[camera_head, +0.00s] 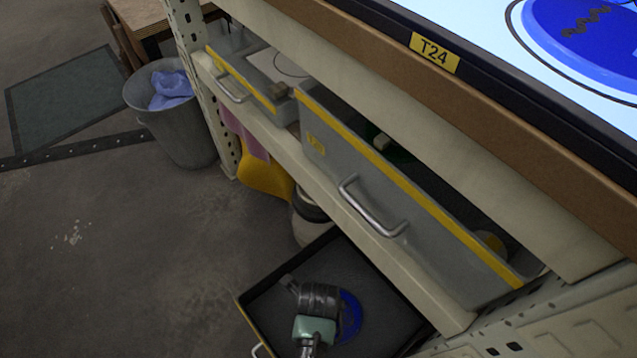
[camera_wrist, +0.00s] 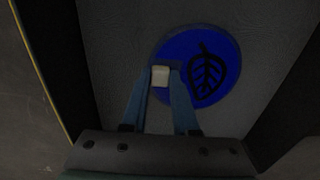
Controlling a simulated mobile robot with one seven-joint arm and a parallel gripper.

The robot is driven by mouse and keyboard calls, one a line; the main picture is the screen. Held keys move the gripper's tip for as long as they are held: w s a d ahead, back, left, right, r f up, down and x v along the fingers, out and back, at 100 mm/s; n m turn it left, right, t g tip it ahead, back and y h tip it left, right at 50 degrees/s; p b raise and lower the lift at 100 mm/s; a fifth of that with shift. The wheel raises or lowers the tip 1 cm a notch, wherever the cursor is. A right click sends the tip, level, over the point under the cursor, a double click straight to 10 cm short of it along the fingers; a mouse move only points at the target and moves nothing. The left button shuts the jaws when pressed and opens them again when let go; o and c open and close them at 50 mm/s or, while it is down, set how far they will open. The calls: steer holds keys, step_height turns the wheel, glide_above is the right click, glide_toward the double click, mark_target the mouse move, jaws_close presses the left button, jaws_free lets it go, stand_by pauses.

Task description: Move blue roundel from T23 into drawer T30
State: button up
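The blue roundel (camera_wrist: 200,50), a flat disc with a dark leaf drawing, shows in the wrist view. A pale block (camera_wrist: 161,76) stands at its left edge, between the fingertips of my gripper (camera_wrist: 161,84), which press on its two sides. In the head view the roundel (camera_head: 351,314) is partly hidden behind my gripper (camera_head: 318,300). Both are inside the pulled-out dark drawer (camera_head: 258,290) at the bottom. The roundel looks flat on or just above the drawer floor; I cannot tell which. No T23 or T30 label is readable.
Above is an open grey drawer (camera_head: 340,165) with a yellow rim, and a light table (camera_head: 480,50) labelled T24 bearing another blue roundel (camera_head: 575,35). A grey bin (camera_head: 178,120) with a blue bag stands at the upper left. Floor is clear left of the dark drawer.

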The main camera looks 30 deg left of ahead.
steer(key=o, duration=0.5)
step_height(320, 180, up, 13)
steer(key=p, duration=0.8)
steer(key=shift+s+f, duration=0.1)
steer(key=shift+s, duration=0.05)
